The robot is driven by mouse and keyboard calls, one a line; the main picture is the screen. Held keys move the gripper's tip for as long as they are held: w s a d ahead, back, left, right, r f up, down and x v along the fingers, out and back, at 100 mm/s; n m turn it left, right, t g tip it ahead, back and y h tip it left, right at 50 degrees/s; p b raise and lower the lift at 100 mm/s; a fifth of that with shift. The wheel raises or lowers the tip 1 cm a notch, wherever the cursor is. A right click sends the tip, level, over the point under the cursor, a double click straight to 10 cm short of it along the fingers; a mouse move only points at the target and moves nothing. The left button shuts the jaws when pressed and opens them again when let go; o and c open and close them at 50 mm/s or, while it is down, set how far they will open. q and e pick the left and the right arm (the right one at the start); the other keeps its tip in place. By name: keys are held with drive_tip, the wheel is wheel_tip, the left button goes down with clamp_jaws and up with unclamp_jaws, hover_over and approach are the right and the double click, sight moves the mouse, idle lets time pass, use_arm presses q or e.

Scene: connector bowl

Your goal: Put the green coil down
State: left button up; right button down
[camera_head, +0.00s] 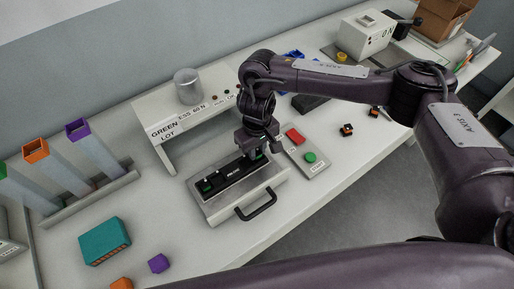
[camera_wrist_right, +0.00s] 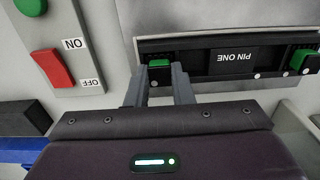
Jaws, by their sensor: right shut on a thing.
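The green coil (camera_wrist_right: 159,64) is between the fingertips of my right gripper (camera_wrist_right: 160,84) in the right wrist view. It is at the end of a black bar (camera_wrist_right: 205,45) labelled PIN ONE; I cannot tell whether it rests on the bar or just above it. In the head view my right gripper (camera_head: 257,152) points down at the right end of the bar and mostly hides the coil. A second green coil (camera_wrist_right: 304,61) sits at the bar's other end. The bar lies in a grey fixture (camera_head: 225,205) with a front handle. My left gripper is not in view.
A panel with a red switch (camera_head: 295,136) and green button (camera_head: 310,157) stands close beside the fixture. The GREEN LOT stand (camera_head: 165,110) is behind it. A teal box (camera_head: 104,240) and a purple cube (camera_head: 158,263) lie front left.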

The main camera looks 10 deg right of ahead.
sight(257, 152)
drive_tip(key=shift+f, duration=0.2)
drive_tip(key=c, duration=1.3)
unclamp_jaws()
drive_tip(key=shift+o, duration=0.2)
wheel_tip(257, 152, up, 12)
drive_tip(key=shift+r+p, duration=0.25)
drive_tip(key=shift+p, duration=0.1)
